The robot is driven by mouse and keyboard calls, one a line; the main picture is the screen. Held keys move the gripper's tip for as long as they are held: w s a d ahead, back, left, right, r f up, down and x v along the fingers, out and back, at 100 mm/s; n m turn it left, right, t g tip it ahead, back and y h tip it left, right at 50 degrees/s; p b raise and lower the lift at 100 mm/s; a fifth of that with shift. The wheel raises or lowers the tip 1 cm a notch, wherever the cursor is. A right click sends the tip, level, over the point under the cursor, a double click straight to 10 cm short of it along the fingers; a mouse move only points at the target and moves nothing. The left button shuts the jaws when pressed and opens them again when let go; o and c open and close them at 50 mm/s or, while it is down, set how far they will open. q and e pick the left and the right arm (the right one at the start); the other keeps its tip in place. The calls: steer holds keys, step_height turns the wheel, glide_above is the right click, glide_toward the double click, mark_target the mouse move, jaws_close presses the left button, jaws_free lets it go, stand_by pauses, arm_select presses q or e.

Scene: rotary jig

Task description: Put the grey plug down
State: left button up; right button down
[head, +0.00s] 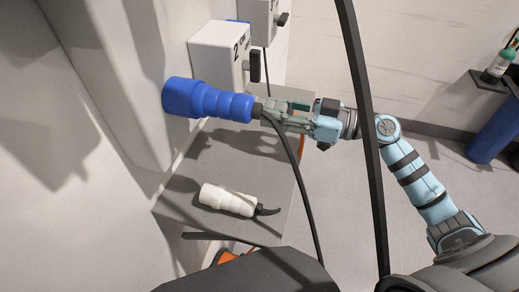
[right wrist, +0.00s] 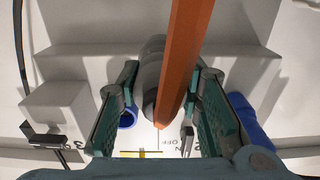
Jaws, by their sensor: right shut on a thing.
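The grey plug (right wrist: 150,78) shows in the right wrist view between the two fingers of my right gripper (right wrist: 160,115), partly covered by an orange bar-like piece close to the camera. My right gripper is shut on it. In the head view my right gripper (head: 285,112) comes in from the right, above the grey shelf. There I cannot make out the grey plug; a blue plug (head: 205,100) lies at the fingertips and may hide it. I cannot tell whether the grey plug touches anything else. My left gripper is not in view.
A white plug (head: 228,200) with a black tail lies on the grey shelf (head: 200,160). White switch boxes (head: 212,50) stand behind, one marked 2. A black cable (head: 300,185) hangs past the shelf's right edge.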

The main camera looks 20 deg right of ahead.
mark_target(275, 144)
step_height(275, 144, down, 8)
steer(key=b, duration=0.3)
steer(key=shift+w+d+f, duration=0.1)
steer(key=shift+d+f, duration=0.05)
steer(key=shift+f, duration=0.05)
steer(key=shift+r, duration=0.1)
steer(key=c, duration=1.1)
jaws_free()
steer(key=p+v, duration=0.2)
steer(key=v, duration=1)
